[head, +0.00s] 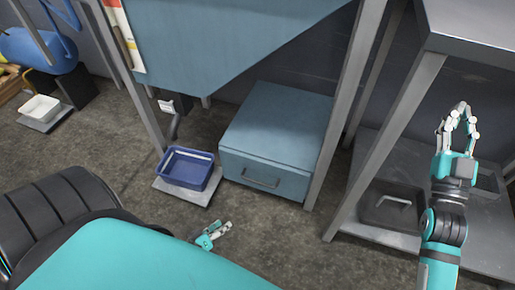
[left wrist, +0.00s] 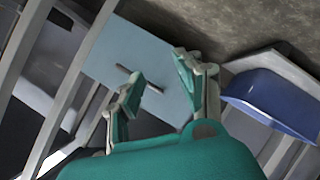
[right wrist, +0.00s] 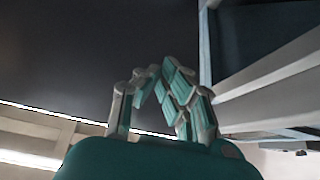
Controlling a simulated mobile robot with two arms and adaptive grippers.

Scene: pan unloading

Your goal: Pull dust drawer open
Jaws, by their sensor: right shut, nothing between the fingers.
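The dust drawer is the blue-grey box (head: 270,152) on the floor under the large blue machine, its front (head: 240,167) facing me with a dark bar handle (head: 262,183). It looks closed. In the left wrist view the drawer front (left wrist: 120,48) and its handle (left wrist: 138,79) show beyond the fingers. My left gripper (head: 224,232) is low in front of the drawer, apart from the handle; in the left wrist view its fingers (left wrist: 160,72) are spread and empty. My right gripper (head: 460,106) is raised at the right by the table, its fingertips together; it also shows in the right wrist view (right wrist: 159,76).
A blue bin (head: 186,170) on a grey plate stands left of the drawer. Grey legs (head: 342,100) stand right of it. A grey table (head: 470,38) has a lower shelf with a dark tray (head: 392,208). A white bin (head: 40,108) is far left.

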